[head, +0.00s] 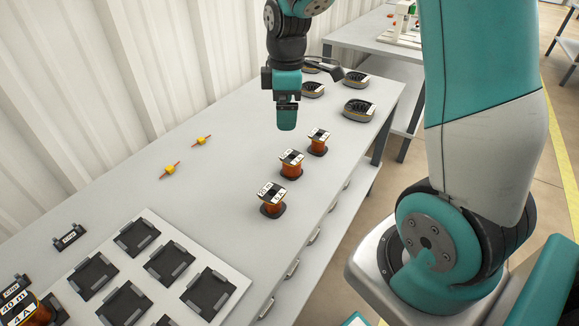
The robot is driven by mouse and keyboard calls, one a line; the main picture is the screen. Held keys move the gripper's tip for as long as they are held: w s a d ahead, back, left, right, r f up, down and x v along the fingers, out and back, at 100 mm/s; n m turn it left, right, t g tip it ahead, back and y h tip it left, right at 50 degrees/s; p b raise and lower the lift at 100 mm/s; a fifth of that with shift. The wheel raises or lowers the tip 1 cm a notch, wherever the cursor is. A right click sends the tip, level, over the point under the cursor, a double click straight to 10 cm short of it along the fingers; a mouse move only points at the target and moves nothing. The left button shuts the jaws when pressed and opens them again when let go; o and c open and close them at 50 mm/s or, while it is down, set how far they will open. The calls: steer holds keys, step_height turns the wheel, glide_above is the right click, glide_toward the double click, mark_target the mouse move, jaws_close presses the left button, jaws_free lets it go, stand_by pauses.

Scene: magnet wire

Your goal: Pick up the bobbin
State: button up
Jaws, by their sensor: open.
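Three copper-orange wire bobbins with dark flanges and black-and-white labelled tops stand upright in a row on the grey bench: the near bobbin (272,199), the middle bobbin (291,162) and the far bobbin (318,141). Another bobbin (38,314) is partly cut off at the lower left. My gripper (287,120) points down above the bench, left of the far bobbin and behind the middle one in the picture. It is open and holds nothing visible. It is seen side-on, so the gap between its fingers is hidden.
A white board (205,253) with several dark square holders lies at the near left. Two small yellow pieces (169,170) (202,141) lie near the wall. Several dark, yellow-banded round items (359,107) stand at the bench's far end. The bench's middle (225,180) is clear.

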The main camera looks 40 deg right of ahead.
mark_target(292, 156)
steer(key=shift+n, duration=0.3)
steer(key=d+f, duration=0.1)
steer(key=f, duration=0.3)
steer(key=d+f, duration=0.1)
steer(key=f, duration=0.4)
steer(key=w+d+f+b, duration=0.1)
steer(key=f, duration=0.3)
steer(key=shift+f, duration=3)
steer(key=shift+c, duration=0.3)
steer(key=c, duration=1.1)
steer(key=shift+w+r, duration=0.1)
steer(key=shift+c, duration=0.4)
steer(key=shift+r, duration=0.1)
